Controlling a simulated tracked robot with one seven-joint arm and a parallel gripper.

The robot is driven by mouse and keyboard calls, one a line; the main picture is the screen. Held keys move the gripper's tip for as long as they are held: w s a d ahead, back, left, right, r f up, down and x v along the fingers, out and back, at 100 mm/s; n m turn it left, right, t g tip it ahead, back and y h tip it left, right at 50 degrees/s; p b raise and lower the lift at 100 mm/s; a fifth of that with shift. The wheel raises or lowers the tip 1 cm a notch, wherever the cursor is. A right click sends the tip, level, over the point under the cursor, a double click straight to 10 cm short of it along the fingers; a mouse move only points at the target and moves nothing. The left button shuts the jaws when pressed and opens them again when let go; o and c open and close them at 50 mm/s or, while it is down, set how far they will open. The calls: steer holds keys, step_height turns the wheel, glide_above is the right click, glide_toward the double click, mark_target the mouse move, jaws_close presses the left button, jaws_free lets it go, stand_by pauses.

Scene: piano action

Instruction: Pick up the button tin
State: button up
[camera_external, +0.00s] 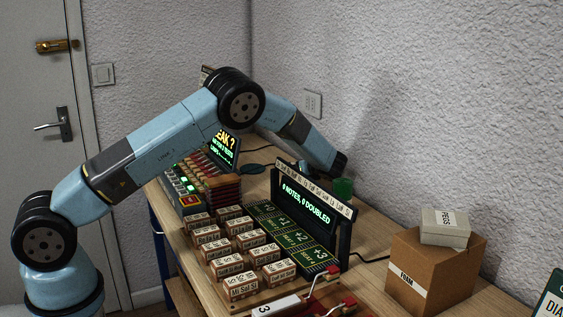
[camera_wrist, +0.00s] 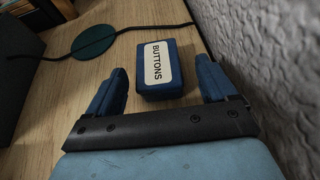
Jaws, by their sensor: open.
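The button tin (camera_wrist: 159,69) is a small dark blue box with a white label reading BUTTONS. In the wrist view it lies on the wooden table, just ahead of and between the two fingers of my gripper (camera_wrist: 163,88). The gripper is open, with a finger on each side and gaps to the tin; nothing is held. In the external view the end of my arm is behind the black display near the wall, and the fingers and the tin are hidden there.
The grey wall (camera_wrist: 256,65) is close to the right finger. A dark green disc (camera_wrist: 93,41) and a black cable (camera_wrist: 135,29) lie left of the tin. The display (camera_external: 305,214), labelled blocks (camera_external: 240,286) and a cardboard box (camera_external: 432,268) stand on the table.

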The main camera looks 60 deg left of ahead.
steer(key=x, duration=0.4)
steer(key=shift+a+f, duration=0.1)
steer(key=shift+a, duration=0.05)
steer(key=shift+s, duration=0.1)
steer(key=shift+c, duration=0.3)
steer(key=c, duration=1.1)
